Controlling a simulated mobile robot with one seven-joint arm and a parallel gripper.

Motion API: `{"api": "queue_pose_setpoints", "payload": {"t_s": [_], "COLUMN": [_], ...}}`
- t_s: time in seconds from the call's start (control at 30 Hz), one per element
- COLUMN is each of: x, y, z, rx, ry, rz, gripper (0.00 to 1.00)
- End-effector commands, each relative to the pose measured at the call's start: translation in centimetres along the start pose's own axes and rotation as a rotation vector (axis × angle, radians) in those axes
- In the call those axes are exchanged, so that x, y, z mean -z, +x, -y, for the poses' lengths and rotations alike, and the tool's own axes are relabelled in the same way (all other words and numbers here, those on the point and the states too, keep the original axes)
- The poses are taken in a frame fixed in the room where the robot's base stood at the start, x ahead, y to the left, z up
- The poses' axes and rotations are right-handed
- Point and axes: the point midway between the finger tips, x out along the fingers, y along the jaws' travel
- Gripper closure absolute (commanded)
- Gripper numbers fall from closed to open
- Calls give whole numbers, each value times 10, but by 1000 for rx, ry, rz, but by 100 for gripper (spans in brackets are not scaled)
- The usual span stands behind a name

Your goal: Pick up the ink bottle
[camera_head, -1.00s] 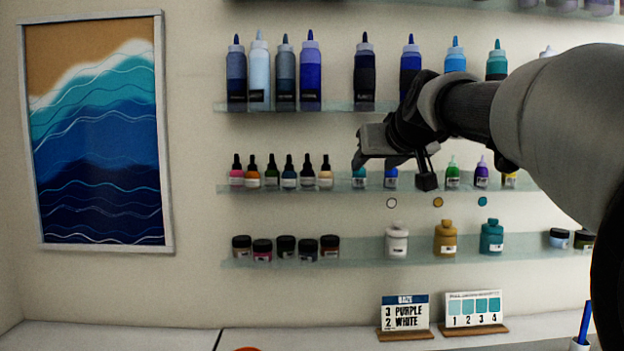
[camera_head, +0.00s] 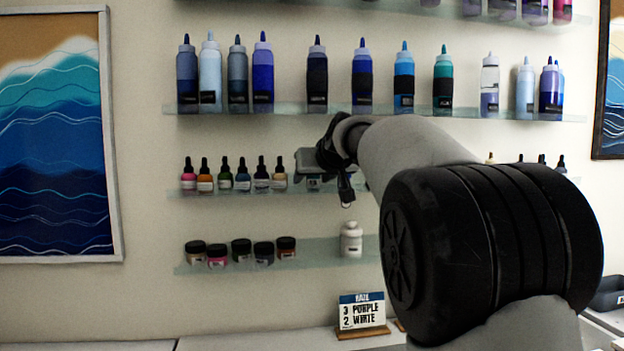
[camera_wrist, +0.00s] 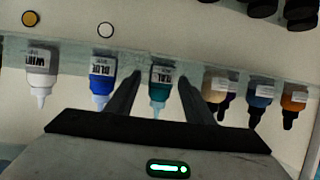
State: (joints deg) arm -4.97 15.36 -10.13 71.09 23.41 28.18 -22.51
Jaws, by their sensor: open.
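The middle shelf holds small ink bottles. In the wrist view, which looks upside down, a teal bottle (camera_wrist: 160,83) with a pointed tip stands between the two fingers of my gripper (camera_wrist: 159,82). The fingers are apart, one on each side of it; I cannot tell whether they touch it. A blue bottle (camera_wrist: 103,80) and a white bottle (camera_wrist: 41,75) are to the left there. Several dark-capped dropper bottles (camera_wrist: 260,100) are to the right. In the head view my gripper (camera_head: 332,178) is at the middle shelf, hiding most of the teal bottle (camera_head: 314,184).
Dropper bottles (camera_head: 224,178) stand close left of my gripper. Tall squeeze bottles (camera_head: 317,75) line the shelf above. Jars (camera_head: 241,250) and a white bottle (camera_head: 351,239) stand on the shelf below. A recipe card (camera_head: 362,311) stands on the counter. My arm hides the right part of the shelves.

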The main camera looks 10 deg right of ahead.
Motion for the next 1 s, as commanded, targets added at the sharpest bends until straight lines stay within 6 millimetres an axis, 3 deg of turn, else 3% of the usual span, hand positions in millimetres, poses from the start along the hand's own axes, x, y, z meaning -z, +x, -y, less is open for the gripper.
{"api": "queue_pose_setpoints", "payload": {"t_s": [0.13,0.3,0.4,0.77,1.0], "x": [0,0,0,5,30], "y": [0,0,-1,-5,-17], "z": [0,0,0,0,1], "rx": [0,0,0,1,0], "ry": [0,0,0,0,-1], "rz": [0,0,0,-2,-3], "gripper": [56,84,96,97,97]}}
